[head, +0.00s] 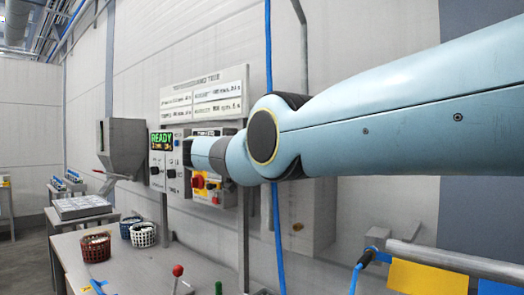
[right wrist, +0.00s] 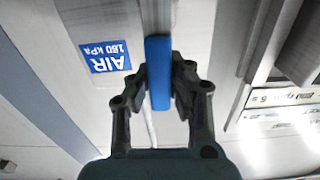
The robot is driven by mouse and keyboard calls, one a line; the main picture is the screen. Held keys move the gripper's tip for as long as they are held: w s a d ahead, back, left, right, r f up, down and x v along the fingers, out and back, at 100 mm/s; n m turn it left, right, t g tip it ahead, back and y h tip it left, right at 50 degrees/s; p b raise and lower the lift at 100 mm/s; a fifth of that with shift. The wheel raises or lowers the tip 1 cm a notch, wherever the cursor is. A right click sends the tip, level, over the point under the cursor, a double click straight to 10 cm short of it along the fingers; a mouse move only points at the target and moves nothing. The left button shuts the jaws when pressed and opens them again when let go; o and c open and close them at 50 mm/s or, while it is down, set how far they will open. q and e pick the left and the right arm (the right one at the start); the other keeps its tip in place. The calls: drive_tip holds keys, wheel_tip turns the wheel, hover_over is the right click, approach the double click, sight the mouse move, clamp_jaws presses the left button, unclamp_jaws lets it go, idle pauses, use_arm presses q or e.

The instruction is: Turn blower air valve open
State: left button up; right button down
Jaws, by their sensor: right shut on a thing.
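In the right wrist view, a flat blue lever (right wrist: 158,75), which looks like the air valve handle, runs upright in the picture between my right gripper's fingertips (right wrist: 160,88). The fingers are shut on it from both sides. A pale pipe (right wrist: 156,14) continues from the lever's top end. A blue AIR label (right wrist: 108,57), upside down in this view, is on the surface to the left. In the head view my right arm reaches in from the right, and its gripper and the valve cannot be made out. My left gripper is not in view.
The head view shows a control panel (head: 160,141) with a green READY display and a red knob (head: 197,182), partly behind my arm. A blue hose (head: 268,40) hangs behind the arm. Red (head: 96,247) and blue (head: 130,228) baskets stand on the grey bench (head: 130,275).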

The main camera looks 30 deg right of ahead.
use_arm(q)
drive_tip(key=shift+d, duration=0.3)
use_arm(e)
drive_tip(key=shift+w+a+f+n, duration=0.1)
drive_tip(key=shift+f+n, duration=0.1)
drive_tip(key=shift+n, duration=0.1)
drive_tip(key=c, duration=1.2)
unclamp_jaws()
drive_tip(key=shift+r, duration=0.1)
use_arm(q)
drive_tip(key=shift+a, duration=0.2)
use_arm(e)
drive_tip(key=shift+o, duration=0.2)
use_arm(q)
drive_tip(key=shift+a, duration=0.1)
use_arm(e)
drive_tip(key=shift+a, duration=0.15)
drive_tip(key=v, duration=1.1)
drive_tip(key=shift+a, duration=0.35)
